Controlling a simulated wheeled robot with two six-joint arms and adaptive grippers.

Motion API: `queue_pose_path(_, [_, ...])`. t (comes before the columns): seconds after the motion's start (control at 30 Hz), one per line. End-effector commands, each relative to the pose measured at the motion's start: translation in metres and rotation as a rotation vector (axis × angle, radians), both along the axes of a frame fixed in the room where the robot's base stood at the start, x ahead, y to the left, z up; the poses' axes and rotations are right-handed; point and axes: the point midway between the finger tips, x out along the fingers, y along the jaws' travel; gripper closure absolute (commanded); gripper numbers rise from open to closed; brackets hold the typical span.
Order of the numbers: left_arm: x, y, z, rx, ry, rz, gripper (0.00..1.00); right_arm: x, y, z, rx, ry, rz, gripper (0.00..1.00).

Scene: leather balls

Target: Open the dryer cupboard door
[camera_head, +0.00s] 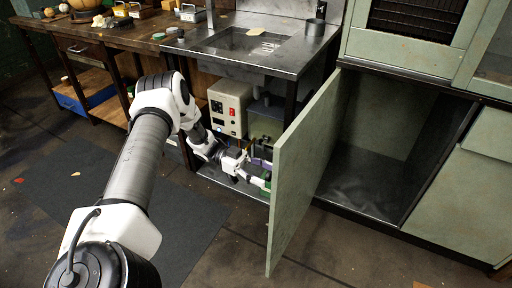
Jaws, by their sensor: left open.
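The pale green cupboard door (296,178) stands wide open, swung out towards me on its left side. The dark, empty-looking inside of the cupboard (385,140) shows to its right. My left arm reaches in from the left. My left gripper (262,170) is open, beside the left face of the door, and its tips are partly hidden by the door's edge. I cannot tell whether it touches the door. No handle shows clearly. My right gripper is not in view.
A metal sink counter (245,48) stands behind the gripper, with a cream control box (230,108) under it. A wooden bench (120,35) with small items runs to the left. A dark mat (90,200) lies on the floor. The floor in front of the cupboard is clear.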

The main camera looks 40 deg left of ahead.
Motion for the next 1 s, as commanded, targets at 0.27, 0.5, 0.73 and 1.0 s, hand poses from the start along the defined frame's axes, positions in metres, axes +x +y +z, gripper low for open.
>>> queue_pose_path(0.27, [-0.011,0.059,-0.002,0.004,0.0,0.005,0.43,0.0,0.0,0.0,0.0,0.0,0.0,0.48])
queue_pose_path(0.5, [-0.02,0.107,-0.002,0.004,0.001,0.002,0.43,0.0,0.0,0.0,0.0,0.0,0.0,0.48])
queue_pose_path(0.73, [-0.021,0.114,-0.001,0.001,0.0,0.0,0.43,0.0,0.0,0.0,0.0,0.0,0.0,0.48])
queue_pose_path(1.0, [-0.021,0.114,-0.001,0.001,0.001,0.0,0.43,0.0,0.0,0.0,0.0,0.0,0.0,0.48])
